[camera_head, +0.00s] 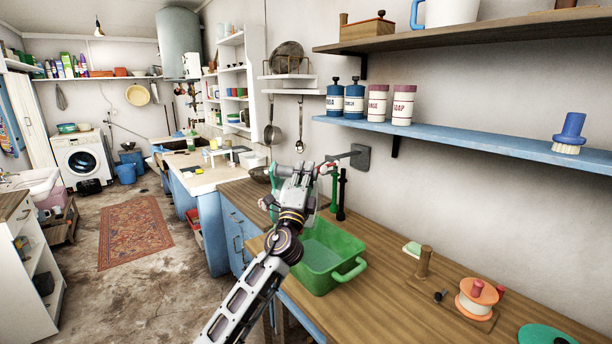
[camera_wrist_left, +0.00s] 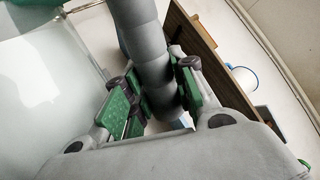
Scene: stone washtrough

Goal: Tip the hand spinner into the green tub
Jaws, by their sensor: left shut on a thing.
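My left gripper (camera_head: 303,172) is above the back end of the green tub (camera_head: 348,250). In the left wrist view my left gripper (camera_wrist_left: 152,98) is shut on a thick grey ribbed grip (camera_wrist_left: 148,45), with a green-padded finger on each side. A large pale, see-through vessel (camera_wrist_left: 38,85) lies left of the grip; it appears to be the hand spinner. In the head view my gripper hides most of it, and a green part (camera_head: 275,178) shows beside the fingers. The tub stands on the wooden counter, and its visible inside looks empty. My right gripper is not in view.
A grey wall bracket (camera_head: 361,157) and dark upright posts (camera_head: 341,195) stand close behind my gripper. Right of the tub are a wooden peg (camera_head: 425,262), a soap block (camera_head: 412,248) and an orange-and-white reel (camera_head: 477,297). A blue shelf (camera_head: 470,143) overhangs the counter.

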